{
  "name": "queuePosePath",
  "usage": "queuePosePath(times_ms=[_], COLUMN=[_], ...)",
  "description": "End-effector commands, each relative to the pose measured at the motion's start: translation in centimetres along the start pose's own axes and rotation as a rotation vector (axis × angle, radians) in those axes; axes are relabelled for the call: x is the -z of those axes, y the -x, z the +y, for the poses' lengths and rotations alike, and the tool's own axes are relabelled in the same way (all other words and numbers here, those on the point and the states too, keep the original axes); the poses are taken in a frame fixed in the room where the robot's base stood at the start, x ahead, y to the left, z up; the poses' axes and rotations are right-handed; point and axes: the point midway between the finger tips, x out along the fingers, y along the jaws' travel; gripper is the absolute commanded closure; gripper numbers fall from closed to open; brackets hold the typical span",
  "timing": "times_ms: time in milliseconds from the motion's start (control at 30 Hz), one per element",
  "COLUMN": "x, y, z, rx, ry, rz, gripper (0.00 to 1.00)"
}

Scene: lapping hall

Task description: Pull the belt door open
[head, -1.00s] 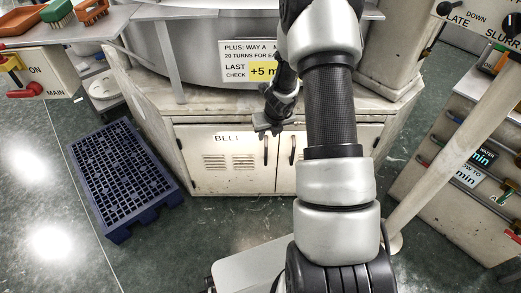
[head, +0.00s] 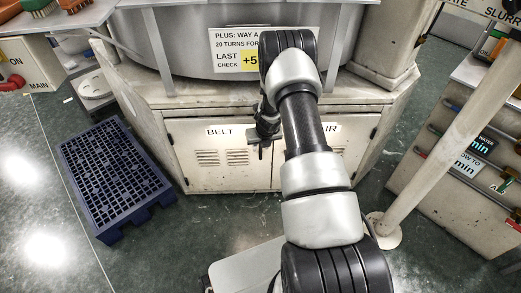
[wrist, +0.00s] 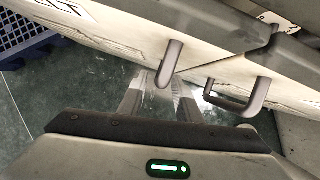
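The belt door (head: 205,170) is the left of two white vented cabinet doors, marked BELT, and looks shut. Its bar handle (wrist: 169,62) is at the upper middle of the wrist view. My gripper (wrist: 158,98) is open, its two grey fingers pointing toward the door. The lower end of the handle shows between the fingertips, with gaps at the sides. I cannot tell how deep the handle sits between them. In the head view my gripper (head: 264,141) is at the inner edge of the belt door, where my arm and gripper mostly hide the handle.
The right-hand door has its own handle (wrist: 240,98), close beside my gripper. A blue pallet (head: 118,175) lies on the floor to the left. The floor before the belt door is clear.

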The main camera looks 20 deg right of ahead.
Motion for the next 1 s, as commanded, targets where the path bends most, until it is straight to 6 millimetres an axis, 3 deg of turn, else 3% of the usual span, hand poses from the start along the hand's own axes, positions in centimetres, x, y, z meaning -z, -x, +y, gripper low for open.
queuePosePath(times_ms=[133, 467, 700, 1000], x=[0.0, 0.0, 0.0, 0.0], y=[-1.5, -1.9, -1.9, -1.8], z=[0.0, 0.0, 0.0, 0.1], rx=[-0.001, 0.0, 0.0, 0.001], ry=[-0.001, -0.001, 0.0, -0.004], rz=[0.0, 0.0, 0.0, 0.0], gripper=[0.69, 0.69, 1.0, 1.0])
